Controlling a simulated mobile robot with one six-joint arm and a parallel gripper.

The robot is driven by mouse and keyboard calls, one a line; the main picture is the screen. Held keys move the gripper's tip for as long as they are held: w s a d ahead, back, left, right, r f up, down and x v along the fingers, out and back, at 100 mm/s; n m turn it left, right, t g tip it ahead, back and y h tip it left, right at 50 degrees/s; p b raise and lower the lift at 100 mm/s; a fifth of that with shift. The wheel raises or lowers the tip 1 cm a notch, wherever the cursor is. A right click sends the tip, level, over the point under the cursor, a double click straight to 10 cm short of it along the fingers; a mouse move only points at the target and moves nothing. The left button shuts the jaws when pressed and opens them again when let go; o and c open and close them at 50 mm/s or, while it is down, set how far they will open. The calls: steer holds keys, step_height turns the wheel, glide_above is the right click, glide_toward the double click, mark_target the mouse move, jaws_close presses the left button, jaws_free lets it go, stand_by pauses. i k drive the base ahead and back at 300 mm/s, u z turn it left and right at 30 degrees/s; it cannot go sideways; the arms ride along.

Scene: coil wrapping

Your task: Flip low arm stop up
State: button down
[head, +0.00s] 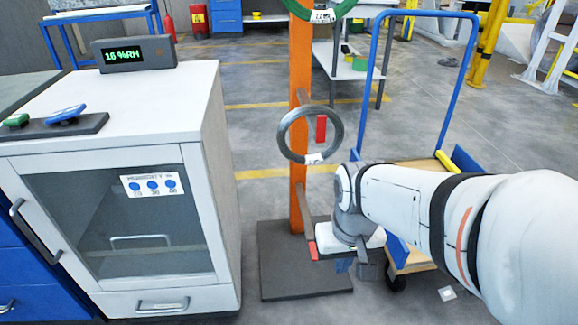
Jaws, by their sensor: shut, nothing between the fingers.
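The orange post (301,120) stands on a dark base plate (300,285). Its low arm (305,213) reaches toward me with no coil visible on it. A red stop (313,250) shows at this arm's near end, low and beside my gripper; its exact tilt is hard to tell. My gripper (350,265) is shut and empty, just right of the red stop, pointing down. Whether it touches the stop cannot be told. Another red stop (321,128) stands upright by the middle arm, where a grey coil (283,135) hangs. A green coil (322,16) hangs at the top.
A white humidity cabinet (225,180) stands at left, with a display (135,54) reading 16 %RH. A cart with a blue handle (461,75) and wooden deck (405,262) stands behind my arm at right. Grey floor is open between cabinet and post.

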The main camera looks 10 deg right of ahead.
mark_target(313, 253)
steer(key=z, duration=0.9)
steer(key=k, duration=1.65)
steer(key=u, duration=0.75)
steer(key=i, duration=1)
steer(key=u, duration=0.05)
